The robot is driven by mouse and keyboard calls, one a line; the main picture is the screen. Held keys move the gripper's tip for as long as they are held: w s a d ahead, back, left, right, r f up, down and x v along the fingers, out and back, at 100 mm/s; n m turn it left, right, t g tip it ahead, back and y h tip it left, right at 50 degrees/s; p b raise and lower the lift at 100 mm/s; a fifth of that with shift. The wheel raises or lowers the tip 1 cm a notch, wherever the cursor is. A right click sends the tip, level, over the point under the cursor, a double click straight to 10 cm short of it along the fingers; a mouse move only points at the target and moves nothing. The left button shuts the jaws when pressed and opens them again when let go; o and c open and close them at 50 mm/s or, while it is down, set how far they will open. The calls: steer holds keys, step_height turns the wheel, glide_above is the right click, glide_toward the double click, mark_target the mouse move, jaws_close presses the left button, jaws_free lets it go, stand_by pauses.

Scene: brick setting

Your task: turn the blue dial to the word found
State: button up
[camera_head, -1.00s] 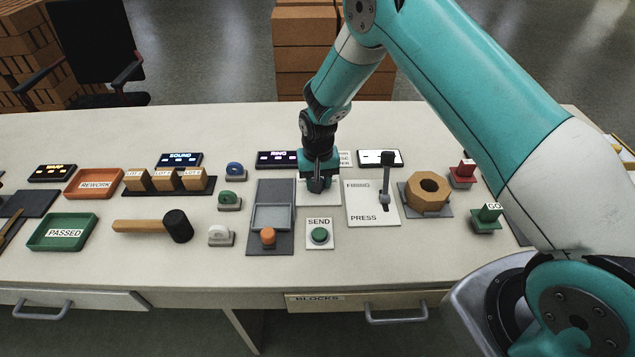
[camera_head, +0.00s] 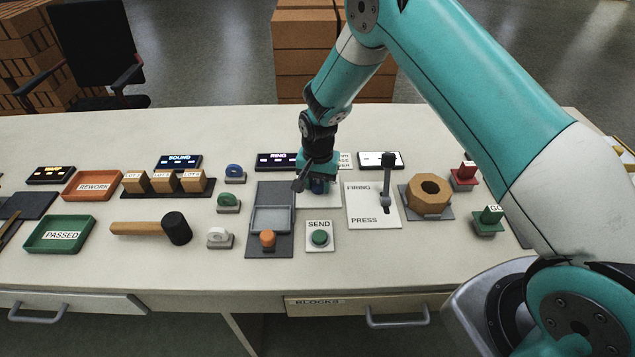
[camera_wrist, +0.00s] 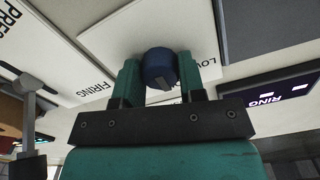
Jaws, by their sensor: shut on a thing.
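The blue dial (camera_wrist: 160,66) stands between the two green fingers of my gripper (camera_wrist: 158,75) in the wrist view, and they are shut on it. A grey pointer mark shows on its near side. In the head view my gripper (camera_head: 318,186) is over the dial's white plate (camera_head: 322,201), turned at an angle, with only a bit of blue showing under it. In the wrist view the plate (camera_wrist: 195,22) bears a word starting "LO"; the rest of that word and other labels are hidden by the gripper.
A white FIRING/PRESS lever panel (camera_head: 365,212) stands close right of the dial plate. A dark grey slider panel (camera_head: 262,240) is close left. A green SEND button (camera_head: 319,237) is in front. A lit RING display (camera_head: 277,161) and a small white card (camera_head: 345,159) are behind.

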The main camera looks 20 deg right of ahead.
mark_target(318, 183)
steer(key=shift+r, duration=0.1)
steer(key=o, duration=0.9)
steer(key=shift+o, duration=0.2)
step_height(318, 183, up, 17)
steer(key=b, duration=0.1)
steer(key=shift+r, duration=0.15)
